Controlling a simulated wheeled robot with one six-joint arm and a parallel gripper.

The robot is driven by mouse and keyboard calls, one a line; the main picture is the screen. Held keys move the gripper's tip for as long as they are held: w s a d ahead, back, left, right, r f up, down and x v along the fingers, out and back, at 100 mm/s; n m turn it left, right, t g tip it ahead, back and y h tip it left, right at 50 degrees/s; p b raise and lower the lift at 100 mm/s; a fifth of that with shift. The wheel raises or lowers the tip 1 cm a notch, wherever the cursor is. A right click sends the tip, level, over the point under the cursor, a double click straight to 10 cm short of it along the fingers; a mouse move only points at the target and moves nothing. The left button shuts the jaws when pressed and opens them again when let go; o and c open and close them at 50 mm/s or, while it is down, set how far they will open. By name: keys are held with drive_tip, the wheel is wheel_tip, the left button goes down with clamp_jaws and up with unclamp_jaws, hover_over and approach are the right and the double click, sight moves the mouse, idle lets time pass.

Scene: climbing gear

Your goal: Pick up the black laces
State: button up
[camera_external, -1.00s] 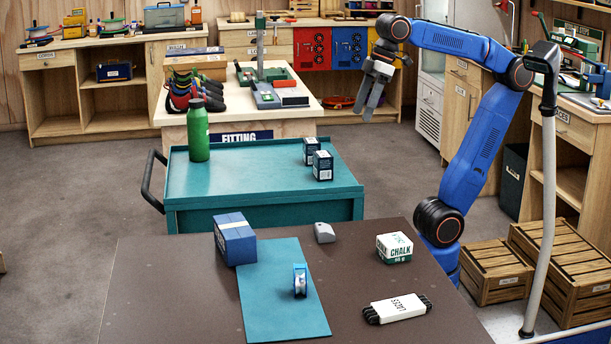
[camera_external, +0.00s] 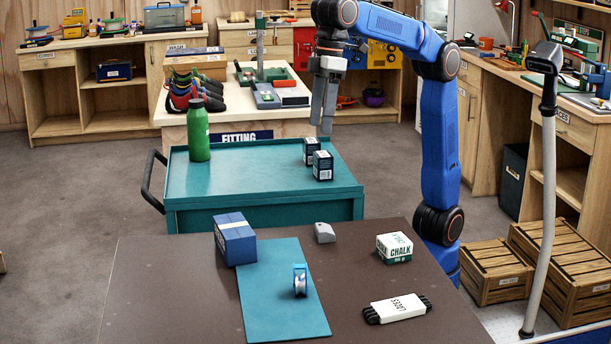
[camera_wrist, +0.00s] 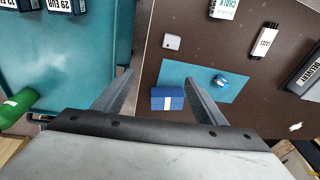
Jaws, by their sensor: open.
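The black laces (camera_external: 428,302) lie on the brown table, wrapped in a white label band (camera_external: 398,308) reading LACES, near the front right in the external view. In the wrist view the laces (camera_wrist: 273,25) show at the upper right, apart from my gripper.
A green bottle (camera_external: 198,132) stands on the teal cart (camera_external: 250,185).

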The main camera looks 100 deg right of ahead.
drive_tip(key=w+a+f, duration=0.1)
drive_tip(key=a+f, duration=0.1)
drive_tip(key=a, duration=1)
drive_tip(key=g+h, duration=0.1)
drive_tip(key=g, duration=0.1)
hover_over(398, 305)
wheel_tip(398, 305, down, 11)
drive_tip(key=shift+n, duration=0.3)
drive_tip(key=shift+f, duration=6.25)
drive_tip(key=c, duration=1.1)
